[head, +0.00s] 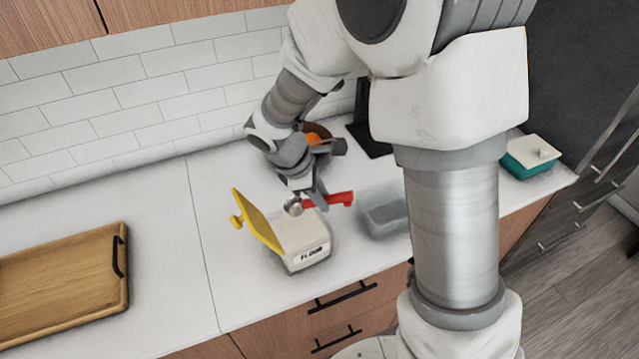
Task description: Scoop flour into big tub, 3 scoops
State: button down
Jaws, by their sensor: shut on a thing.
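A white flour container (305,252) with a flour label on its front stands on the counter. Its yellow lid (258,221) is tilted up at the left side. My gripper (318,197) is shut on the red handle of a scoop (341,198). The scoop's metal bowl (293,206) points left and shows over the back of the flour container. I cannot tell whether flour is in the bowl. A clear grey tub (383,213) stands just right of the flour container, partly hidden behind my arm.
A wooden tray (65,285) lies at the left. A bowl with an orange fruit (313,136) and a black stand (367,138) are at the back. A teal box with a white lid (529,157) is at the far right. The counter between tray and flour is clear.

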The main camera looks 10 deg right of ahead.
aim_at(306, 202)
jog(key=a+f+h+b, duration=0.3)
jog(key=f+b, duration=0.3)
jog(key=f, duration=0.2)
jog(key=shift+w+b, duration=0.3)
jog(key=shift+w, duration=0.05)
dwell(1.1)
jog(key=shift+r+p, duration=3.2)
jog(key=shift+r, duration=1)
jog(key=shift+d, duration=0.1)
